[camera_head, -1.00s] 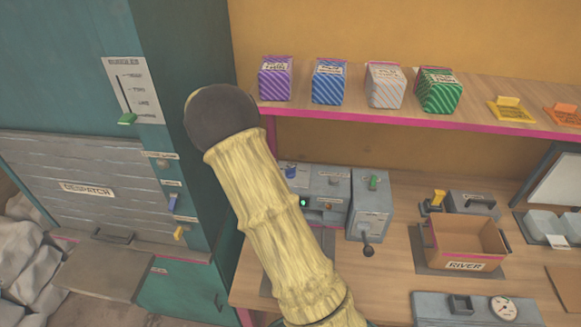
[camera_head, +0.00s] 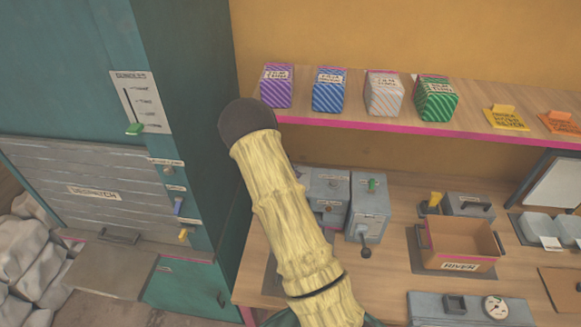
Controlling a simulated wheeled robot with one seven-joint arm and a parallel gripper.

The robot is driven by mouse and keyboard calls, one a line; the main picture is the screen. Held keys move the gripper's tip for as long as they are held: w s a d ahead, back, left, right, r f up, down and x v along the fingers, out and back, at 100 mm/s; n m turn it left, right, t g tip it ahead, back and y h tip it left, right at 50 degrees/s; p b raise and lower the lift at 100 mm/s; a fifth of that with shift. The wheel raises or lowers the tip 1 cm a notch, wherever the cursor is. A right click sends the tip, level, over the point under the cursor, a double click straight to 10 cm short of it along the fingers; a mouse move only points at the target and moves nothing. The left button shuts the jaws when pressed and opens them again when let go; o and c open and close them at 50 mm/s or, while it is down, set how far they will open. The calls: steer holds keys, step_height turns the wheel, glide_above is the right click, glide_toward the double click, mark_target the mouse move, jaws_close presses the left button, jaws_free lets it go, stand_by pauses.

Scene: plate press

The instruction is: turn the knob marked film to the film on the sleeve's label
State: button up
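My pale yellow arm rises from the bottom to a dark rounded joint at upper middle. My gripper does not show; no fingers are in view. A grey machine (camera_head: 333,188) on the worktop is partly hidden behind my arm. Its small labels are too blurred to read, so I cannot make out a knob marked film. A second grey unit (camera_head: 369,210) beside it has a green lever (camera_head: 372,185) on top and a dark-ended handle (camera_head: 366,252) in front. I cannot identify a sleeve or read its label.
Purple, blue, pale and green striped boxes stand on the pink-edged shelf (camera_head: 385,129), with yellow and orange label stands at right. A cardboard box (camera_head: 463,247) marked RIVER sits on the worktop. The teal cabinet (camera_head: 185,80) with a grey shutter stands left.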

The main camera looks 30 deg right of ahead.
jaws_close()
